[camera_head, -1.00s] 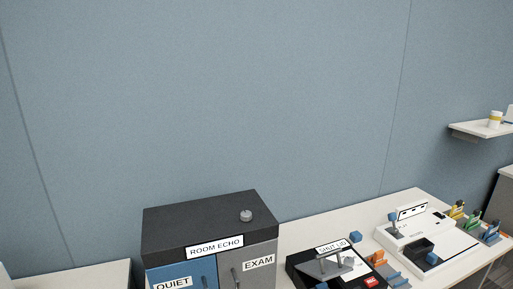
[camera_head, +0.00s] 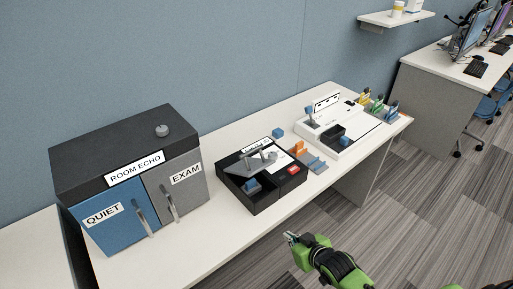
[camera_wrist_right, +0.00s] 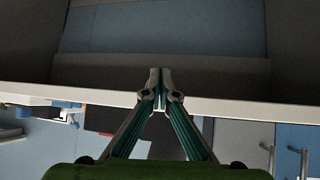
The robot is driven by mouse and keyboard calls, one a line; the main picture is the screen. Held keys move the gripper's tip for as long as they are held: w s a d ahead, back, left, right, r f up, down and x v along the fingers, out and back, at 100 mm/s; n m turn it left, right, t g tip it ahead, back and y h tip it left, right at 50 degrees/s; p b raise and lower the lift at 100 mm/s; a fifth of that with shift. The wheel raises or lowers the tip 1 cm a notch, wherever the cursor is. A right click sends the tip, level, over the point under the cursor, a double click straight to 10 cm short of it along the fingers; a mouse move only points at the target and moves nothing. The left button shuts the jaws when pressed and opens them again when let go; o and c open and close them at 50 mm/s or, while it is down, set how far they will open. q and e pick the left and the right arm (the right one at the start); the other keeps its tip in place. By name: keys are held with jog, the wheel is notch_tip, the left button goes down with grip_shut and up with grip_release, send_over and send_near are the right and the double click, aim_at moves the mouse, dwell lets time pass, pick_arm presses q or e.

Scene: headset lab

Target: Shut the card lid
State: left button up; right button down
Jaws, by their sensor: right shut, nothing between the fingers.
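The black card box (camera_head: 266,203) stands on the white table in the head view. Its grey lid (camera_head: 242,167) is tilted up above the box, with a bar handle on it. A white label sits behind the lid, and a blue block (camera_head: 252,186) shows in the open compartment below it. My right gripper (camera_head: 289,237) is in front of the table, to the lower right of the box and apart from it. In the right wrist view its fingertips (camera_wrist_right: 160,72) are together and empty, near the pale table edge. My left gripper is not in view.
A cabinet marked ROOM ECHO (camera_head: 132,180) with blue and grey doors stands left of the box. A white device (camera_head: 345,127), an orange-and-blue holder (camera_head: 310,161) and a small blue cube (camera_head: 278,132) are to its right. The table front near the box is clear.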

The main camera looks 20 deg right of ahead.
jog(key=w+a+r+n+t+y, duration=0.1)
jog(key=w+r+t+y, duration=0.15)
jog(key=r, duration=0.75)
jog(key=w+a+r+t+y, duration=0.15)
jog(key=w+r, duration=0.25)
jog(key=r, duration=0.6)
jog(key=w+a+r+n+t+y, duration=0.1)
jog(key=w+r+t, duration=0.15)
jog(key=r, duration=0.85)
jog(key=p, duration=0.4)
send_over(255, 166)
jog(key=f, duration=0.3)
jog(key=shift+w+f, duration=0.3)
jog(key=shift+f, duration=0.1)
jog(key=shift+s+f, duration=0.3)
jog(key=shift+f, duration=0.15)
jog(key=shift+f, duration=0.1)
